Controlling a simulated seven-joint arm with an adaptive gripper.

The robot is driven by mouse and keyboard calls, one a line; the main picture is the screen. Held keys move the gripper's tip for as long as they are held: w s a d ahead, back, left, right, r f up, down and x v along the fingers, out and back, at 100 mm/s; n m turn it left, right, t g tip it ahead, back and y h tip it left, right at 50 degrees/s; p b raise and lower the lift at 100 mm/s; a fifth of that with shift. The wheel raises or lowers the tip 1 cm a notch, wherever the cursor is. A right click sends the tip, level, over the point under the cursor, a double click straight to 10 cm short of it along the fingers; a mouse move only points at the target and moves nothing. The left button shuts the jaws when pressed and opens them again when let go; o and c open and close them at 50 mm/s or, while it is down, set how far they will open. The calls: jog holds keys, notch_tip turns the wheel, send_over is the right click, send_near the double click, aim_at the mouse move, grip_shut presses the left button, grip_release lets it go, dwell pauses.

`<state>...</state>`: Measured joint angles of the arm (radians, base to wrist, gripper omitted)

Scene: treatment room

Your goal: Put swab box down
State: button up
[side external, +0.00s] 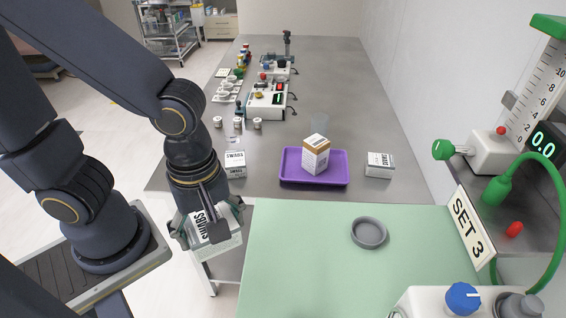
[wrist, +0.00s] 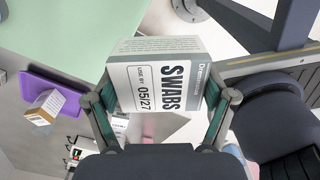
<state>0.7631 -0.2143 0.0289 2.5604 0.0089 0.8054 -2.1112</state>
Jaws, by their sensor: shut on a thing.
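My gripper (side external: 212,226) is shut on a white and grey swab box (side external: 207,226). In the wrist view the box (wrist: 160,85) shows the words SWABS and USE BY 05/27 between the two fingers of my gripper (wrist: 160,110). In the side external view the held box is tilted, just left of the green mat (side external: 310,240). I cannot tell its exact height. A second swab box (side external: 235,163) stands on the grey table, left of the purple tray.
A purple tray (side external: 290,178) holds an orange and white box (side external: 316,150). A white box (side external: 380,165) lies to its right. A grey round dish (side external: 369,232) sits on the mat, whose left part is clear.

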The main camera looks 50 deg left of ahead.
aim_at(203, 240)
jog(key=shift+s+d+r+m, duration=0.2)
jog(key=shift+s+d+m, duration=0.85)
jog(key=shift+s, duration=0.1)
jog(key=shift+d, duration=0.25)
jog(key=w+d+f, duration=0.2)
jog(key=w+f, duration=0.1)
jog(key=w+d+f, duration=0.2)
jog(key=w+f, duration=0.1)
jog(key=w, duration=0.1)
jog(key=w+d+f, duration=0.3)
jog(key=w, duration=0.1)
jog(key=shift+d+f, duration=0.1)
jog(key=shift+f, duration=0.1)
jog(key=shift+w+d+f, duration=0.15)
jog(key=shift+f, duration=1.65)
jog(key=shift+f, duration=0.1)
jog(key=o, duration=1)
